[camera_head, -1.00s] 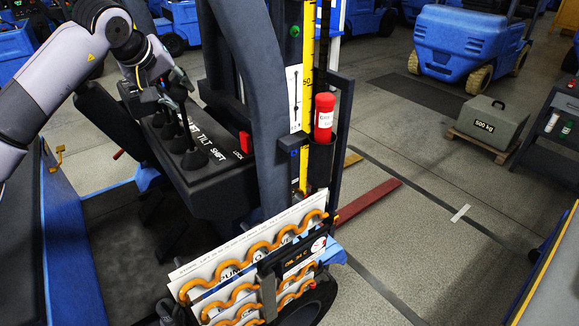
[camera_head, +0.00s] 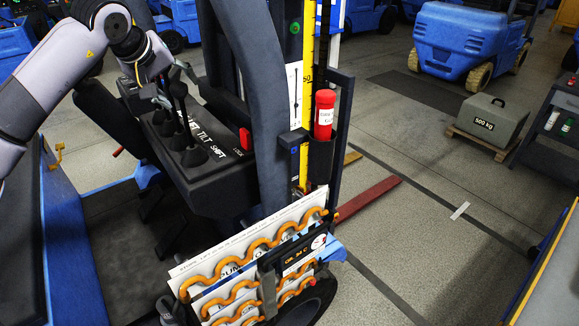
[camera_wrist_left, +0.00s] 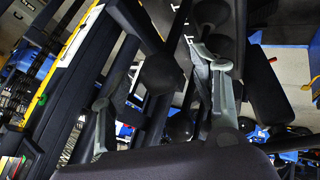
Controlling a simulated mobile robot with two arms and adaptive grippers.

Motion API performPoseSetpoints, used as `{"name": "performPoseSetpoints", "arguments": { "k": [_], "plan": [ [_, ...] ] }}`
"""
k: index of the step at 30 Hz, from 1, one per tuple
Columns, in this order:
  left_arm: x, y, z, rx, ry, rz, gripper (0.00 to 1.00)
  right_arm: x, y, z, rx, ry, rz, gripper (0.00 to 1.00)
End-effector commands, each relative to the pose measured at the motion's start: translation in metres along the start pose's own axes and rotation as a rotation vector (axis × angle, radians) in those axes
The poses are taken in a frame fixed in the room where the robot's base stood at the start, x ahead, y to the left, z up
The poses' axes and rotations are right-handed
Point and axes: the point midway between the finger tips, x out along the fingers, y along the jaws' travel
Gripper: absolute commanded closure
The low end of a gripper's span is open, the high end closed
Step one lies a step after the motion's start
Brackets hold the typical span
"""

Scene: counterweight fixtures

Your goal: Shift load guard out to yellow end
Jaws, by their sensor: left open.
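A black console (camera_head: 205,185) carries a row of black levers (camera_head: 179,95) rising from rubber boots, with white lettering reading TILT and SHIFT; the first word is partly covered. My left gripper (camera_head: 174,87) is open at the lever tops, its grey fingers spread apart. In the left wrist view, a round black knob (camera_wrist_left: 165,73) shows between the fingers. I cannot tell from this which lever it belongs to, or whether a finger touches it. I cannot pick out the load guard for certain. A red bar (camera_head: 368,198) and a short yellow bar (camera_head: 352,158) lie beyond the mast.
A dark post (camera_head: 262,110) rises right of the console. Behind it are a yellow scale (camera_head: 307,80) and a red cylinder (camera_head: 325,112) in a holder. A document rack (camera_head: 240,275) stands in front. A grey weight (camera_head: 492,120) rests on a pallet at right, with open floor between.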

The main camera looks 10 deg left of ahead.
Motion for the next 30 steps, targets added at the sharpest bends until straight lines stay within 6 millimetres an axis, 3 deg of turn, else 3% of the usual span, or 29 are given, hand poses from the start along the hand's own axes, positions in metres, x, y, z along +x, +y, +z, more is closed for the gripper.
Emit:
{"name": "performPoseSetpoints", "arguments": {
  "k": [5,22,30],
  "plan": [
    [-0.003,0.000,0.000,0.000,0.000,0.000,0.43,-0.002,0.000,0.000,0.000,0.000,0.000,0.51],
    [-0.086,0.001,-0.002,0.001,0.001,0.000,0.43,-0.036,0.000,-0.003,0.000,0.000,0.000,0.51],
    [-0.100,0.000,0.001,0.000,-0.001,-0.001,0.43,-0.040,0.000,-0.004,0.000,0.000,0.000,0.51]
  ]
}}
